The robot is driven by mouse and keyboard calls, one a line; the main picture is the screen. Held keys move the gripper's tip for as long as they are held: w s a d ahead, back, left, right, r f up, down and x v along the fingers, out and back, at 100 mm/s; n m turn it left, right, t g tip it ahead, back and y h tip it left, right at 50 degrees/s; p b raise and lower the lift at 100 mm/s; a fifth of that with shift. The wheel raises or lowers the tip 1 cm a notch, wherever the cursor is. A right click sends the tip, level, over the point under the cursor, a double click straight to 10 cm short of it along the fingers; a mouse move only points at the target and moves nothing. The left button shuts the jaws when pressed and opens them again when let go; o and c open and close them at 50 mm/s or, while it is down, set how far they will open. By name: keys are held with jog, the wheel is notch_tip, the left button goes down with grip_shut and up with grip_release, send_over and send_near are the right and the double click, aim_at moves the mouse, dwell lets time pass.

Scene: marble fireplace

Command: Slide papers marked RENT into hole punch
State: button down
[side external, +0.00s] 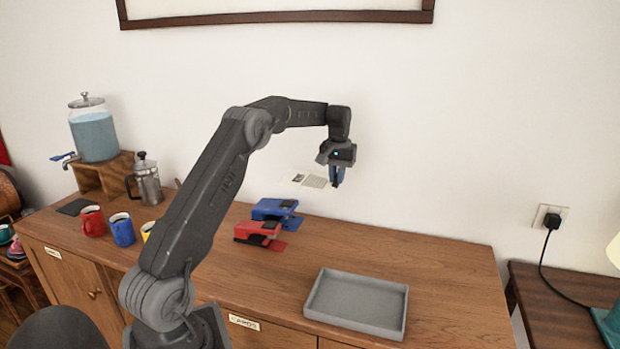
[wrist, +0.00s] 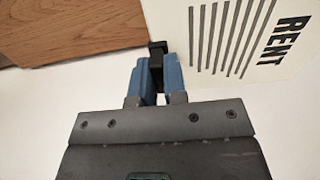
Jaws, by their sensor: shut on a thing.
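My gripper (side external: 337,177) is raised above the back of the wooden cabinet, pointing down. In the wrist view its blue fingers (wrist: 157,62) are shut on a small black piece, which looks like a clip at the edge of the papers marked RENT (wrist: 235,35). The white papers (side external: 311,181) are held up off the cabinet top, extending left from the fingers in the side view. A blue desk punch or stapler (side external: 275,212) and a similar red one (side external: 259,235) stand below and to the left. I cannot tell which is the hole punch.
A grey tray (side external: 357,302) lies at the front right of the cabinet top (side external: 420,260). Mugs (side external: 122,230), a metal press pot (side external: 147,182) and a water dispenser (side external: 94,133) stand at the left. The top behind the tray is clear. A white wall is behind.

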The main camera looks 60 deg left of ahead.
jog(key=w+d+f, duration=0.3)
jog(key=w, duration=0.3)
send_near(339, 232)
jog(key=w+d, duration=0.3)
jog(key=d, duration=0.1)
jog(key=shift+w+a+f, duration=0.1)
jog(key=shift+f, duration=1.25)
jog(key=shift+w+a+f, duration=0.1)
jog(key=shift+f, duration=1.25)
jog(key=shift+s+a+f, duration=0.3)
jog(key=shift+s+a, duration=0.05)
jog(key=shift+a, duration=0.05)
jog(key=shift+s+a, duration=0.3)
jog(key=shift+s, duration=0.05)
jog(key=shift+s+a, duration=0.25)
jog(key=shift+s+a, duration=0.35)
jog(key=shift+s+a, duration=0.4)
